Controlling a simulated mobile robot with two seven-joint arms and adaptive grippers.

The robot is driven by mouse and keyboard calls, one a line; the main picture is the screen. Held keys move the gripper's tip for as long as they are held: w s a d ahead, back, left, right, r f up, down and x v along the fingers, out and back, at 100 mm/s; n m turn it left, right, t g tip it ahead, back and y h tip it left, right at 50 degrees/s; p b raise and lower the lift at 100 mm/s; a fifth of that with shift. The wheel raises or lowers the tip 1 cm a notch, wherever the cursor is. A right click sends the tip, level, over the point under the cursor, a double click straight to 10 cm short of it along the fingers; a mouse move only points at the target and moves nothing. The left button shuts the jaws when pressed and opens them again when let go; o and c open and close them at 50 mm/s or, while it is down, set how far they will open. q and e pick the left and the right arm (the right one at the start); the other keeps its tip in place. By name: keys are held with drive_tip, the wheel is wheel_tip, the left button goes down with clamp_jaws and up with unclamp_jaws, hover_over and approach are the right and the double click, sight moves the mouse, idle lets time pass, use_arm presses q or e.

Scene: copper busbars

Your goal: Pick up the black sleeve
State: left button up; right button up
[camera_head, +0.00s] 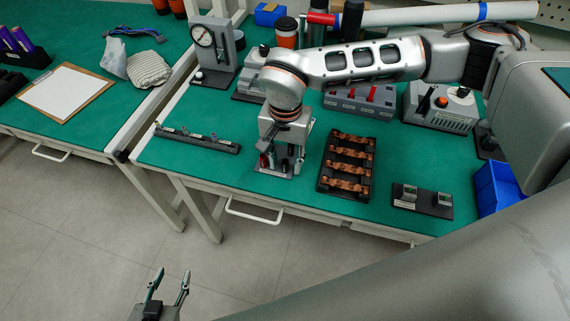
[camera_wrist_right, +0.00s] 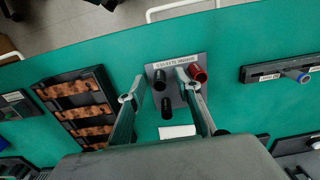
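A small grey plate (camera_wrist_right: 183,62) with a printed label stands on the green table and carries upright sleeves. One black sleeve (camera_wrist_right: 160,80) and a red sleeve (camera_wrist_right: 198,75) stand near its labelled edge, and another black sleeve (camera_wrist_right: 168,111) stands closer to my wrist. My right gripper (camera_wrist_right: 155,86) is open above the plate; in the picture, the first black sleeve lies between its fingertips and the red one outside them. I cannot tell the height gap. In the head view my right gripper (camera_head: 284,160) partly hides the plate. My left gripper (camera_head: 168,285) is open and empty, away from the table.
A black tray of copper busbars (camera_head: 347,163) lies right of the sleeve plate. A dark rail with small parts (camera_head: 197,139) lies left. A black block with two grey pieces (camera_head: 422,200) and a blue bin (camera_head: 497,187) are further right. Grey fixtures (camera_head: 358,101) stand behind.

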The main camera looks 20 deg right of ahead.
drive_tip(key=c, duration=0.7)
drive_tip(key=shift+r, duration=0.15)
